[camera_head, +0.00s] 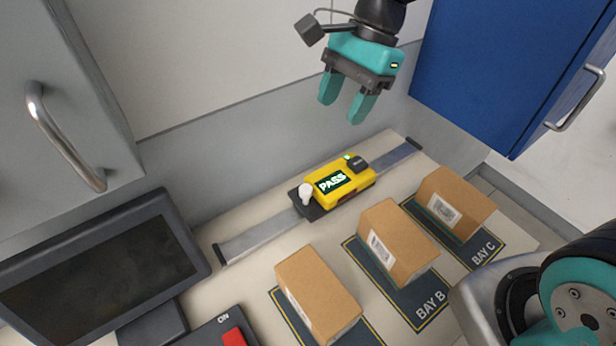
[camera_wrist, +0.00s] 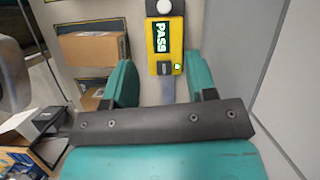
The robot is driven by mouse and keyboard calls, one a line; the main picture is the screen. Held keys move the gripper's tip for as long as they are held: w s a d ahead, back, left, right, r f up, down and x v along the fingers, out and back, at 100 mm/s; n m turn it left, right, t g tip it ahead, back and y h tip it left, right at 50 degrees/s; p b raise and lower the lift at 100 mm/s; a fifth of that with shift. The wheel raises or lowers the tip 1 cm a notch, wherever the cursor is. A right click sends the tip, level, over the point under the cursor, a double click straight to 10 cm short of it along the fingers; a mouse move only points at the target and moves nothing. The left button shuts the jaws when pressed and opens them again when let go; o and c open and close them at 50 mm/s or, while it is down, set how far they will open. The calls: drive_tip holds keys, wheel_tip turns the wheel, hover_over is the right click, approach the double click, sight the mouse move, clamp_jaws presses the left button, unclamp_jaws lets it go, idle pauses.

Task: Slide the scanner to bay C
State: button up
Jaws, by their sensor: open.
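The yellow scanner (camera_head: 340,183) sits on a grey rail (camera_head: 262,240), roughly across from bay B. Its screen reads PASS and a small green light shows at its right end. A white knob (camera_head: 306,193) stands at its left end. My gripper (camera_head: 343,107) is open and empty, above and behind the scanner, apart from it. In the wrist view the scanner (camera_wrist: 164,48) shows beyond and between my open fingers. The bay C mat (camera_head: 482,249) lies at the right, with a cardboard box (camera_head: 455,203) on it.
Boxes also stand on the bay B mat (camera_head: 430,306) and on a mat further left. A dark monitor (camera_head: 100,275) and a red switch (camera_head: 233,337) marked ON are at the left. A blue cabinet (camera_head: 500,70) hangs at upper right. The rail right of the scanner looks clear.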

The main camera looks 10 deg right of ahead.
drive_tip(key=m, duration=0.1)
drive_tip(key=p, duration=0.2)
approach(307, 188)
drive_tip(key=x, duration=0.9)
drive_tip(key=shift+a+f, duration=0.15)
drive_tip(key=shift+f, duration=0.05)
clamp_jaws()
